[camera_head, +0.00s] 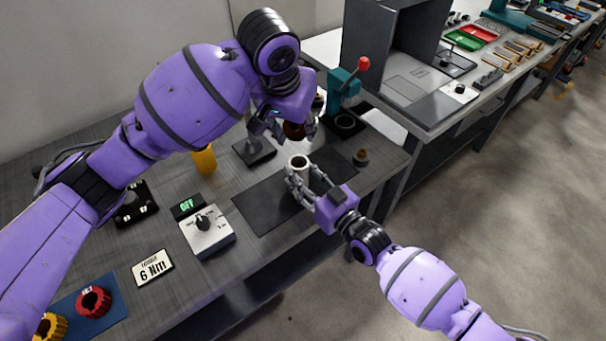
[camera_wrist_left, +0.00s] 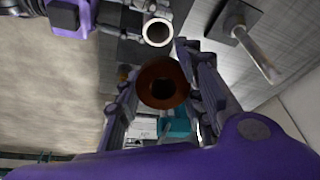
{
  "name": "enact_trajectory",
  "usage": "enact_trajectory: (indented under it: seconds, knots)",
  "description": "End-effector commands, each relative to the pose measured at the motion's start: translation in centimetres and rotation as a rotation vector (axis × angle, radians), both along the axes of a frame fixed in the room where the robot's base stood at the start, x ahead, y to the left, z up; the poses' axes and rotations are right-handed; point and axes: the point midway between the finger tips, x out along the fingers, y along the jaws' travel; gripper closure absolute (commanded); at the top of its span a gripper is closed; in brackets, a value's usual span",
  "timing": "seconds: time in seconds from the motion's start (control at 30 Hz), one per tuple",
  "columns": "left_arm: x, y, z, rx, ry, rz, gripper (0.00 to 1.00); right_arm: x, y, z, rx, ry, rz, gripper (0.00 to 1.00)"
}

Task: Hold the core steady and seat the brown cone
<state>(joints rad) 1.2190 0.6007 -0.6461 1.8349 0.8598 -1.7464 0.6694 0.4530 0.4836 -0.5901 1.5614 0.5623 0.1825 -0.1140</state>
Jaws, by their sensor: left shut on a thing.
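The brown cone (camera_head: 293,131) is in my left gripper (camera_head: 283,127), which is shut on it and holds it above the bench. In the left wrist view the cone (camera_wrist_left: 162,83) shows its round hollow end between the fingers. The core, a pale upright tube (camera_head: 299,163), stands on a dark mat, below and close to the cone but apart from it. Its open end also shows in the left wrist view (camera_wrist_left: 157,32). My right gripper (camera_head: 303,176) has its fingers on either side of the core; whether they press on it is unclear.
A dark plate with a post (camera_head: 254,152) and a yellow cylinder (camera_head: 204,160) stand left of the core. A teal press with a red knob (camera_head: 343,92) is behind. A small brown piece (camera_head: 361,156) lies right. A switch box (camera_head: 207,230) sits at the front left.

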Motion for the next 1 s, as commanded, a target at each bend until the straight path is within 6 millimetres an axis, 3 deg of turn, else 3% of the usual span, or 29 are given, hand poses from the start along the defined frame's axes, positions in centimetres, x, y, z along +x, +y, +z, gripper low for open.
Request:
enact_trajectory:
  seconds: [0.03, 0.17, 0.47, 0.6, 0.7, 1.0]
  knots:
    - [0.0, 0.0, 0.1, -0.001, -0.002, 0.000, 1.00, 0.0, 0.0, 0.0, 0.000, 0.000, 0.000, 0.73]
    - [0.0, 0.0, 0.1, -0.001, -0.002, 0.000, 1.00, 0.0, 0.0, 0.0, 0.000, 0.000, 0.000, 0.89]
    - [1.5, -1.5, 2.0, 0.051, 0.101, -0.024, 1.00, 0.0, 0.0, 0.0, 0.000, 0.000, 0.000, 0.89]
    - [2.1, -1.2, 0.2, 0.106, 0.201, -0.065, 1.00, 0.0, 0.0, 0.0, 0.000, 0.000, 0.000, 0.89]
    - [1.3, -0.4, -1.7, 0.139, 0.271, -0.084, 1.00, 0.0, 0.0, 0.0, 0.000, 0.000, 0.000, 0.89]
    - [1.0, -0.4, -1.7, 0.163, 0.317, -0.100, 1.00, 0.0, 0.0, 0.0, 0.000, 0.000, 0.000, 0.89]
